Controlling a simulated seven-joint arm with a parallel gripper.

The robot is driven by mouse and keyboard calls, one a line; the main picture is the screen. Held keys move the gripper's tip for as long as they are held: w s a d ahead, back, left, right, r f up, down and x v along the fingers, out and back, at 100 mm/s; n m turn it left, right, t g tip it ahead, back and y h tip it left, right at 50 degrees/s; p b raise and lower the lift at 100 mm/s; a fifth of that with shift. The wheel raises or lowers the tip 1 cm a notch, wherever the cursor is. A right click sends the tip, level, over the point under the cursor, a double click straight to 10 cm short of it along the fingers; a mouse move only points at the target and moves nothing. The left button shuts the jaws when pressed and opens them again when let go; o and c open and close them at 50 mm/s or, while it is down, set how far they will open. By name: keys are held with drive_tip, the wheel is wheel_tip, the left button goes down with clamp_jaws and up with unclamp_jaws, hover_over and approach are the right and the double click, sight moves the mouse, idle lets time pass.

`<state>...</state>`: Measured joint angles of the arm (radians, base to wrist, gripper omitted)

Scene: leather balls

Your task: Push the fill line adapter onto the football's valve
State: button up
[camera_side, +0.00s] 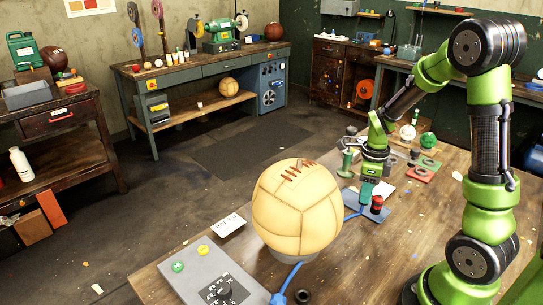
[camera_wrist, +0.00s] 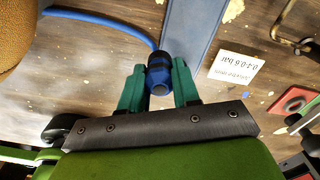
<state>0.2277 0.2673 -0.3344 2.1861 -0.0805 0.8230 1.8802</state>
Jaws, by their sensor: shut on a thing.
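The football (camera_side: 297,212) is a tan panelled leather ball with brown lacing on top. It rests on a low grey ring near the table's front, and its edge shows at the upper left of the wrist view (camera_wrist: 14,32). I cannot make out its valve. My gripper (camera_wrist: 159,84) has teal fingers shut on the blue fill line adapter (camera_wrist: 158,70). A blue hose (camera_wrist: 98,22) runs from the adapter to the left, past the ball. In the side view my gripper (camera_side: 366,191) is right of the ball, apart from it, low over a blue-grey plate (camera_side: 352,202).
A grey control box (camera_side: 212,282) with green and yellow buttons and a black knob stands left of the ball. A red-and-black part (camera_side: 377,204) stands close right of my gripper. A printed card (camera_wrist: 235,68) lies nearby. Red and green pieces lie farther back.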

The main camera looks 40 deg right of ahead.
drive_tip(key=s+a, duration=0.1)
drive_tip(key=s, duration=0.1)
drive_tip(key=s+a, duration=0.2)
drive_tip(key=s+a+r, duration=0.1)
drive_tip(key=s, duration=0.2)
drive_tip(key=shift+s+a, duration=0.1)
drive_tip(key=shift+a, duration=0.05)
wheel_tip(320, 180, up, 32)
drive_tip(key=f, duration=0.1)
drive_tip(key=w+a+n, duration=0.6)
drive_tip(key=w+a, duration=0.8)
drive_tip(key=a, duration=0.2)
drive_tip(key=shift+a+f, duration=0.15)
drive_tip(key=shift+f, duration=2.4)
drive_tip(key=shift+a+f, duration=0.15)
drive_tip(key=shift+f, duration=2.4)
drive_tip(key=shift+f, duration=1.45)
drive_tip(key=o, duration=1.1)
drive_tip(key=shift+c, duration=0.2)
drive_tip(key=shift+r, duration=0.1)
